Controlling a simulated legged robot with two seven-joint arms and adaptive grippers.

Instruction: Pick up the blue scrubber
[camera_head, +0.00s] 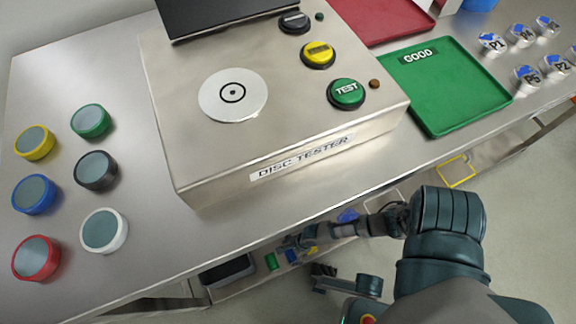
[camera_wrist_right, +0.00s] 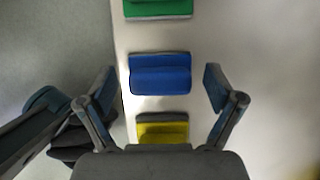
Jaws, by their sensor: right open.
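The blue scrubber (camera_wrist_right: 160,75) lies on a pale shelf in the middle of the right wrist view, between a green scrubber (camera_wrist_right: 157,9) and a yellow scrubber (camera_wrist_right: 163,131). My right gripper (camera_wrist_right: 160,88) is open, with one finger to the left and one to the right of the blue scrubber; no contact shows. In the head view my right gripper (camera_head: 303,240) reaches low beside the bench, over the small blue scrubber (camera_head: 291,257), and partly hides this area.
The steel bench (camera_head: 120,270) with the disc tester (camera_head: 300,130) stands above the lower shelf, its front edge close to my right arm. A dark bin (camera_head: 228,272) sits on the lower shelf. A green tray (camera_head: 450,100) and several colored discs lie on the bench.

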